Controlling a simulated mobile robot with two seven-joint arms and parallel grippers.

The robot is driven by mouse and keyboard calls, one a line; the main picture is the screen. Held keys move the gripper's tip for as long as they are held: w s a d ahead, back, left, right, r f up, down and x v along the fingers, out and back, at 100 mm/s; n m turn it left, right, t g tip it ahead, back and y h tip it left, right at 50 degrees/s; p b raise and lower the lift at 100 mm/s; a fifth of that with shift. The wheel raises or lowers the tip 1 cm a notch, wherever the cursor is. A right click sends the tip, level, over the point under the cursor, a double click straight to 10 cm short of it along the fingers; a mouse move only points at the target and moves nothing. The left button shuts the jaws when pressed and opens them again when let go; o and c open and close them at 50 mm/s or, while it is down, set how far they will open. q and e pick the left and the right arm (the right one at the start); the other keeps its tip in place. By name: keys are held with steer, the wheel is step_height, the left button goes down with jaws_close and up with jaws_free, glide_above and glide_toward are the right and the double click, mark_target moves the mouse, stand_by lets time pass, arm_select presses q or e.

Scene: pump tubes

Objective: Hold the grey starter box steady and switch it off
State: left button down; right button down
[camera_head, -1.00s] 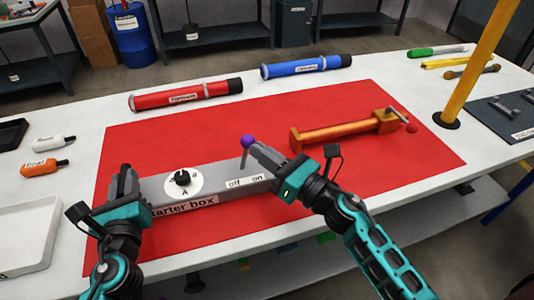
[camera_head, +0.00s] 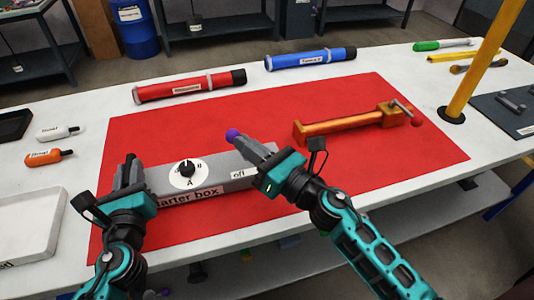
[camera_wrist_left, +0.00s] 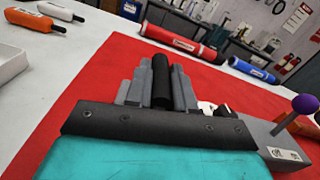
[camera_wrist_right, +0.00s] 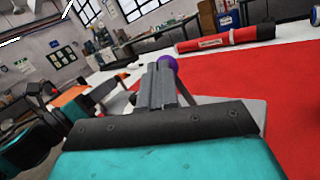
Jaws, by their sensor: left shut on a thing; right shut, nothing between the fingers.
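The grey starter box (camera_head: 225,179) lies on the red mat with its black dial (camera_head: 187,169) on top. Its lever has a purple ball (camera_head: 233,135); the lever also shows tilted in the left wrist view (camera_wrist_left: 305,104). The "off" label (camera_head: 238,173) is visible; my right gripper covers the "on" label. My left gripper (camera_head: 129,165) is shut at the box's left end, on a black upright handle (camera_wrist_left: 162,82). My right gripper (camera_head: 250,146) is shut and empty, its fingertips close beside the purple ball; whether they touch it is unclear.
An orange clamp-like tool (camera_head: 345,124) lies on the mat, right of the box. Red (camera_head: 190,86) and blue (camera_head: 310,59) tubes lie behind the mat. A yellow post (camera_head: 475,70) stands at the right. Two bottles and a white tray (camera_head: 28,228) are at the left.

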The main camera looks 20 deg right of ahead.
arm_select(q)
steer(key=shift+a, duration=0.1)
arm_select(e)
steer(key=s+d+r, duration=0.1)
steer(key=s+d, duration=0.6)
steer(key=s, duration=0.4)
steer(key=shift+s+r, duration=0.25)
